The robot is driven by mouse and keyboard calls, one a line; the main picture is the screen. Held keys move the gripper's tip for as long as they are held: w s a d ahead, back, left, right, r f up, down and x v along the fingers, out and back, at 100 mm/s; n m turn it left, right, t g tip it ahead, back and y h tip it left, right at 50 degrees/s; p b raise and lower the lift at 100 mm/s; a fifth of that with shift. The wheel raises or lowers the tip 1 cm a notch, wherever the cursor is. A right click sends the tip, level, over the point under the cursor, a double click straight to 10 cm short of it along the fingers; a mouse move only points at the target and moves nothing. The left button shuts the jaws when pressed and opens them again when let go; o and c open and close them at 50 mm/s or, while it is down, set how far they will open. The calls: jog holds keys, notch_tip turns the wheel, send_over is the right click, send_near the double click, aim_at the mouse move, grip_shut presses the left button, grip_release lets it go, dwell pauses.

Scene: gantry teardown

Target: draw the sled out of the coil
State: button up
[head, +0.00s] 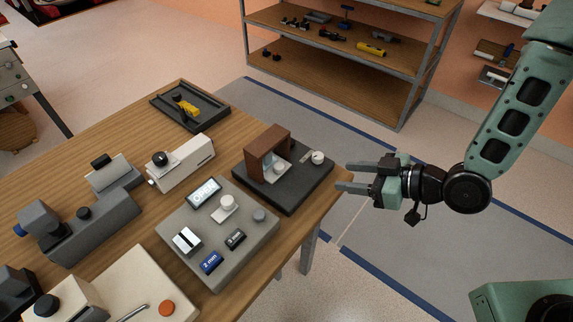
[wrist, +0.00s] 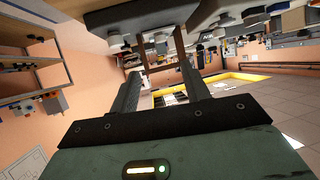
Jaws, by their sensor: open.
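The coil appears to be the brown arch (head: 267,148) on a dark base (head: 295,190) near the table's right edge. A pale piece with round white parts (head: 279,169), seemingly the sled, sits in its opening, partly hidden by the arch. A white knob (head: 318,157) stands on the base to the right. My gripper (head: 341,177) is open and empty, just right of the base with its fingers pointing left toward it. In the wrist view the brown arch (wrist: 180,45) and white round parts (wrist: 160,44) show beyond my open fingers (wrist: 160,75); the view is turned over.
A grey panel (head: 250,248) with a display and switches lies in front of the base. A cream device (head: 185,163) and a black tray (head: 163,112) with a yellow item are farther left. A shelf (head: 345,75) stands behind.

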send_near(282, 167)
jog(key=x, duration=0.8)
jog(key=shift+w+a, duration=0.1)
jog(key=shift+a, duration=0.15)
jog(key=shift+f, duration=0.1)
